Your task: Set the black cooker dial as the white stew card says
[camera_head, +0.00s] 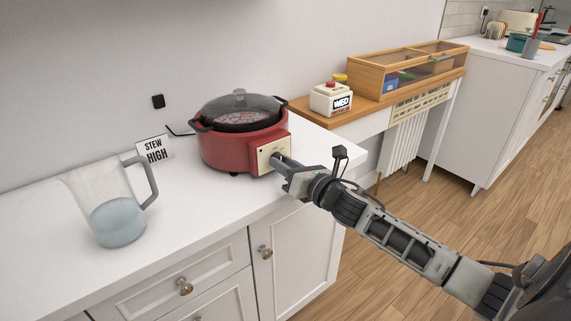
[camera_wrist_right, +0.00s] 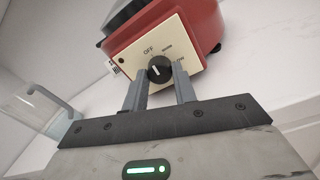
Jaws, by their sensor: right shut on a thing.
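The red cooker (camera_head: 243,148) stands on the counter with a dark glass lid and a cream control panel (camera_head: 273,154) facing me. The white stew card (camera_head: 154,150) leans at the wall and reads "STEW HIGH". My right gripper (camera_head: 276,160) reaches the panel. In the right wrist view, its two fingers (camera_wrist_right: 160,80) are shut on the sides of the black dial (camera_wrist_right: 158,68). The panel there shows OFF, WARM and LOW; the dial's white mark points up, roughly towards OFF. Other labels are hidden or out of frame. My left gripper is not in view.
A clear jug (camera_head: 118,215) of bluish liquid stands at the left of the counter. At the right, a wooden shelf holds a white block marked WED (camera_head: 331,99) and a wooden case (camera_head: 408,69). The counter in front of the cooker is clear.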

